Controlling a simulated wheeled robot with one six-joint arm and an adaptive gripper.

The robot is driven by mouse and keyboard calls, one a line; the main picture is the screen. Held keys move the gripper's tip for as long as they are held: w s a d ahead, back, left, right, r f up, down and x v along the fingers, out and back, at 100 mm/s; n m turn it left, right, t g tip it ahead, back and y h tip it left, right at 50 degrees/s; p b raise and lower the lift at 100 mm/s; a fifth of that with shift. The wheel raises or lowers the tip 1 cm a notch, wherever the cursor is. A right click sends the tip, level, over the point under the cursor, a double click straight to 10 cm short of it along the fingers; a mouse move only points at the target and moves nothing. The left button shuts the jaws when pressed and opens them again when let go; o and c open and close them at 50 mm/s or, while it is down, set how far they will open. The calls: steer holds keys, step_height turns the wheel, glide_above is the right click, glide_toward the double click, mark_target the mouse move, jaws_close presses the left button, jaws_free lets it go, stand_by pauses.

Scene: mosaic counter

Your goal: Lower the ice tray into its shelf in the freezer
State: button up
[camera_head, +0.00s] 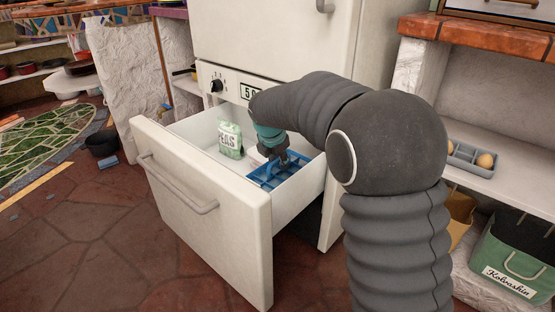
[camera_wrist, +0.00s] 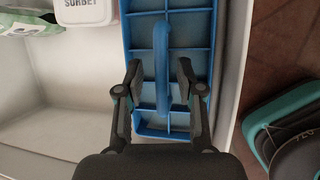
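The blue ice tray (camera_head: 264,183) is inside the pulled-out freezer drawer (camera_head: 190,225), along its right side wall. In the wrist view the tray (camera_wrist: 196,42) shows its compartments and a raised blue handle (camera_wrist: 161,62). My gripper (camera_wrist: 160,76) is open, with one finger on each side of the handle and a visible gap at both sides. In the head view my gripper (camera_head: 279,157) reaches down into the drawer over the tray. I cannot tell whether the tray's underside rests fully on its support.
A green peas bag (camera_head: 230,140) stands left of the tray, and a white sorbet tub (camera_wrist: 82,11) lies beside the tray. The drawer's left floor (camera_wrist: 65,95) is bare. A shelf with an egg holder (camera_head: 465,157) and a green Kolvashin box (camera_head: 512,262) are at right.

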steer(key=v, duration=1.2)
steer(key=s+d+f+m+g+p, duration=0.15)
steer(key=s+d+f+m, duration=0.25)
steer(key=s+m, duration=0.85)
steer(key=s+d+r+m+t+p, duration=0.1)
steer(key=s+d+r+m+p, duration=0.3)
steer(key=s+d+m, duration=0.3)
steer(key=s+d+r+m+t+y+p, duration=0.1)
steer(key=s+d+r+m+p, duration=0.3)
steer(key=s+d+m, duration=0.4)
steer(key=s+d, duration=0.1)
steer(key=s, duration=0.4)
steer(key=shift+d+r, duration=0.25)
steer(key=shift+d, duration=0.1)
steer(key=shift+m, duration=0.25)
